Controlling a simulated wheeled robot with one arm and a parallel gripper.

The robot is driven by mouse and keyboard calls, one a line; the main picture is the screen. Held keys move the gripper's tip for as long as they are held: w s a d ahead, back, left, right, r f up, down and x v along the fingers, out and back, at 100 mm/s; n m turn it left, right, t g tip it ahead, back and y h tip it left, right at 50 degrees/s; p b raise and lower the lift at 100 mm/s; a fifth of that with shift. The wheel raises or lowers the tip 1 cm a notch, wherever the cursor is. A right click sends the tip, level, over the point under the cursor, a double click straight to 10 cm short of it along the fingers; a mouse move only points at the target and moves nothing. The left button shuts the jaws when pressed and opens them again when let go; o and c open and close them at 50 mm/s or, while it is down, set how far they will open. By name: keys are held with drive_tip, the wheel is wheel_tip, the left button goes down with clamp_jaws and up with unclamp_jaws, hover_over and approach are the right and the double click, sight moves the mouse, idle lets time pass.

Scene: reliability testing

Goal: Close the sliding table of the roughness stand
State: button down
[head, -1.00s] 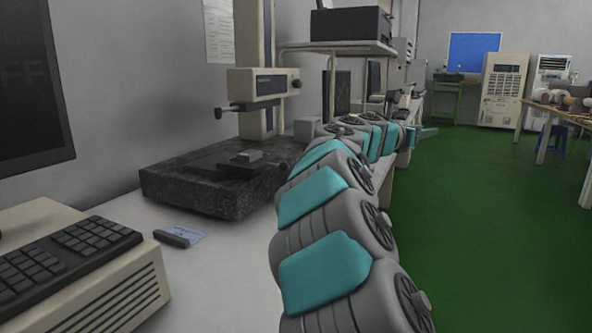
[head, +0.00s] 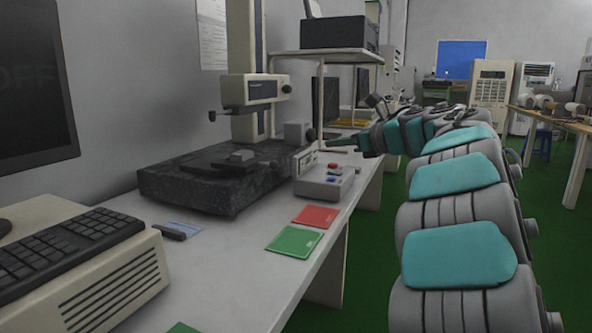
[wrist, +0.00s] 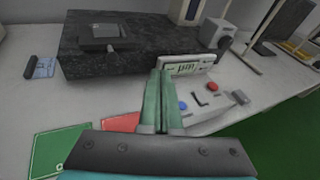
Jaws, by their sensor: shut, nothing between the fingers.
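The roughness stand has a dark granite base (head: 190,192) with a cream column (head: 245,45) rising behind it. Its dark sliding table (head: 212,166) lies on the granite with a small grey block (head: 241,156) on top. In the wrist view the sliding table (wrist: 108,44) is at the upper left, with a knob at its near edge. My gripper (head: 328,143) is shut and empty, to the right of the stand and apart from the sliding table. In the wrist view my gripper (wrist: 165,74) has its green fingers together, overlapping the control box's µm display.
A control box (head: 324,184) with red and blue buttons and a display (wrist: 190,66) stands right of the granite. A green card (head: 294,242) and a red card (head: 316,216) lie in front. A keyboard (head: 75,245) is at left. Green floor is open at right.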

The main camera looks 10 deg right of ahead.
drive_tip(key=s+a+f+n+g+y, duration=0.2)
drive_tip(key=s+f+g, duration=0.1)
drive_tip(key=s, duration=0.3)
drive_tip(key=p, duration=0.2)
approach(255, 161)
drive_tip(key=shift+w+d+f, duration=0.2)
drive_tip(key=shift+d+f, duration=0.05)
drive_tip(key=shift+f, duration=0.4)
drive_tip(key=shift+w+d+f, duration=0.15)
drive_tip(key=shift+d+f, duration=0.15)
drive_tip(key=shift+f, duration=0.3)
drive_tip(key=shift+w+d+f, duration=0.2)
drive_tip(key=shift+d+f, duration=0.05)
drive_tip(key=shift+f, duration=0.4)
drive_tip(key=w+a, duration=0.1)
drive_tip(key=a, duration=0.1)
drive_tip(key=w+a+p, duration=0.1)
drive_tip(key=w+a, duration=0.1)
drive_tip(key=w+a+p, duration=0.1)
drive_tip(key=w+a, duration=0.1)
drive_tip(key=a, duration=0.1)
drive_tip(key=shift+w+r, duration=0.1)
drive_tip(key=shift+w, duration=0.1)
drive_tip(key=shift+w+a, duration=0.15)
drive_tip(key=shift+a, duration=0.3)
